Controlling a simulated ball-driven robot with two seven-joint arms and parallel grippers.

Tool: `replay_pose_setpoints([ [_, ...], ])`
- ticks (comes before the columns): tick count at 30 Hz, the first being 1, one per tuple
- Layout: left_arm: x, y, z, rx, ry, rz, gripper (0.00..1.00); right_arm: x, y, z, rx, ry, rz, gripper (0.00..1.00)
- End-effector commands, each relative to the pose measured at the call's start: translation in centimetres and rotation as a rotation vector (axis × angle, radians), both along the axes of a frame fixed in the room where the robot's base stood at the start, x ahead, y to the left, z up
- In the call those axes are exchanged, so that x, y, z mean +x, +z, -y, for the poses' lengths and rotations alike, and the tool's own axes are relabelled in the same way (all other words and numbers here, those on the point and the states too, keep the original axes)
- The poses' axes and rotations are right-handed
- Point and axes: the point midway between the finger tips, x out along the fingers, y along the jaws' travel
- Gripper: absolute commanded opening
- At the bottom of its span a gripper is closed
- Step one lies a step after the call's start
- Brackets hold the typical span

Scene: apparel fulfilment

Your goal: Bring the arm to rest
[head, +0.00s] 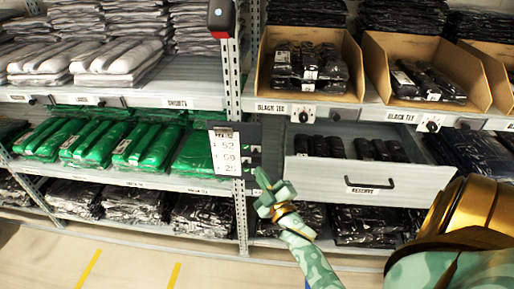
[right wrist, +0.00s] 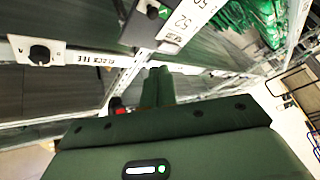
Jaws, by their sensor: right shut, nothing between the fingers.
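My right gripper (head: 262,184) is in front of the shelving in the head view, just right of the sign on the upright. Its fingers are together and hold nothing. In the right wrist view the closed fingers (right wrist: 157,88) point away from the camera, with no item between them. It looks apart from the shelf, though the exact gap is hard to judge. My left gripper is not in view.
A grey drawer labelled RESERVE (head: 408,186) stands open, with black packs inside. Cardboard bins (head: 290,96) of black packs sit above it. Green packs (head: 150,146) fill the left shelf. A number sign (head: 225,150) hangs on the upright. The floor (head: 130,262) at lower left is clear.

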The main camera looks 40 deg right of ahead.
Motion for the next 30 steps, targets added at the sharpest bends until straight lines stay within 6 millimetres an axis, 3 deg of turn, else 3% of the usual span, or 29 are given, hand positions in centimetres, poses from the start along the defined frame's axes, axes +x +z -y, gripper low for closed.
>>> replay_pose_setpoints([
  [20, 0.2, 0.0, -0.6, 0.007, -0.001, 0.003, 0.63, 0.0, -0.7, 0.3, 0.056, -0.005, -0.018, 0.0],
  [23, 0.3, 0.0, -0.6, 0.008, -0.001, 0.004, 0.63, -0.1, -5.3, 0.0, 0.196, -0.018, -0.12, 0.0],
  [26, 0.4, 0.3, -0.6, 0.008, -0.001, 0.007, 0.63, -1.1, -12.5, -2.2, 0.369, -0.012, -0.293, 0.0],
  [30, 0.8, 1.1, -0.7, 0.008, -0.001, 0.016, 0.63, -6.6, -23.1, -6.9, 0.577, -0.02, -0.597, 0.0],
])
